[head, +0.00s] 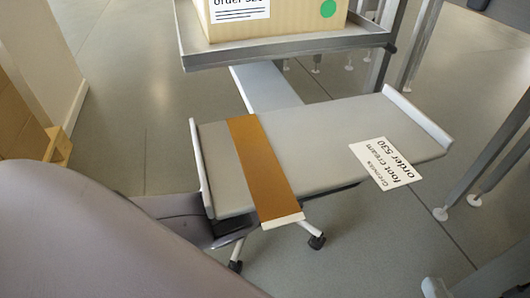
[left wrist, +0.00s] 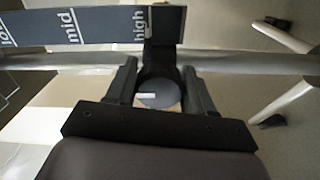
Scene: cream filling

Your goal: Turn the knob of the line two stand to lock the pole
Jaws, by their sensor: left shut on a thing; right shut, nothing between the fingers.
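The stand carries a grey tray (head: 330,135) with raised ends; below it show pale legs with dark casters (head: 316,241). Its pole and knob are hidden under the tray in the head view. In the left wrist view, a dark round knob (left wrist: 158,93) with a white mark sits between the fingers of my left gripper (left wrist: 160,98), which is shut on it. Behind it runs a dark strip (left wrist: 100,25) marked "mid" and "high", beside a pale metal pole (left wrist: 240,63). In the head view my left arm covers the lower left. I cannot make out my right gripper.
A brown strip (head: 262,165) and a white order 530 label (head: 386,163) lie on the tray. Behind it, a cardboard box (head: 290,20) stands on another metal tray (head: 295,47). Metal legs (head: 480,165) stand at the right. Open floor (head: 130,110) shows at the left.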

